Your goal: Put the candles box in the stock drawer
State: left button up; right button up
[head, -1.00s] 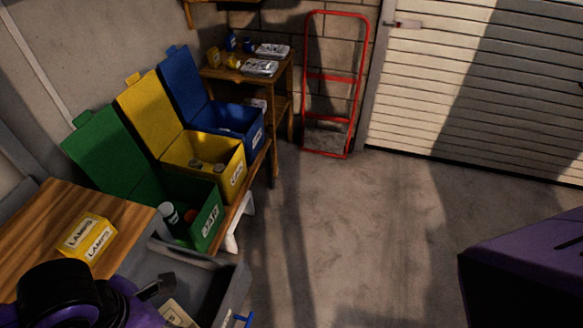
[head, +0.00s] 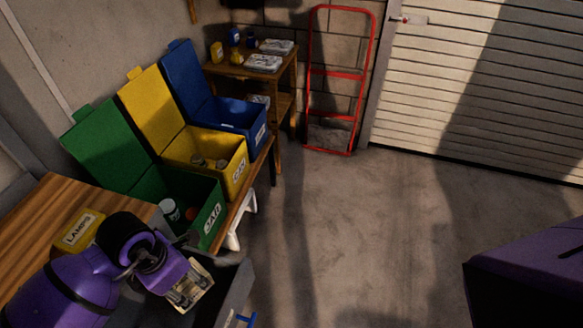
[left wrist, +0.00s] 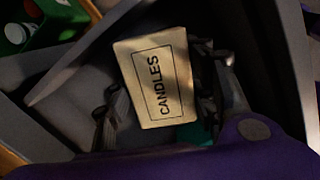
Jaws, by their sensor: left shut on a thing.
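The candles box (head: 197,279) is cream with dark print. In the left wrist view the box (left wrist: 155,78) shows its CANDLES label upward, between the fingers. My left gripper (head: 187,294) is shut on it. Behind and below it is an open dark grey drawer (head: 238,289), whose inner wall and floor also show in the left wrist view (left wrist: 75,98). The box is over or inside the drawer; I cannot tell its height above the floor. A small teal patch (left wrist: 194,134) shows past the box, mostly hidden. My right gripper is not in view.
A yellow LAMPS box (head: 78,231) stands on the wooden top (head: 40,205) beside the drawer. Green (head: 212,212), yellow (head: 240,168) and blue (head: 259,133) bins with raised lids stand behind. A red hand truck (head: 341,75) leans at the wall. The concrete floor is clear.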

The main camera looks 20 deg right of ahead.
aim_at(178, 286)
pick_arm(q)
jog(key=shift+f, duration=0.8)
jog(key=shift+f, duration=0.1)
jog(key=o, duration=1.2)
jog(key=shift+f, duration=0.1)
jog(key=shift+o, duration=0.2)
jog(key=r, duration=0.4)
jog(key=a+r, duration=0.1)
jog(key=r, duration=0.3)
jog(key=s+r, duration=0.1)
jog(key=r, duration=0.3)
jog(key=shift+a+r, duration=0.15)
jog(key=shift+a, duration=0.05)
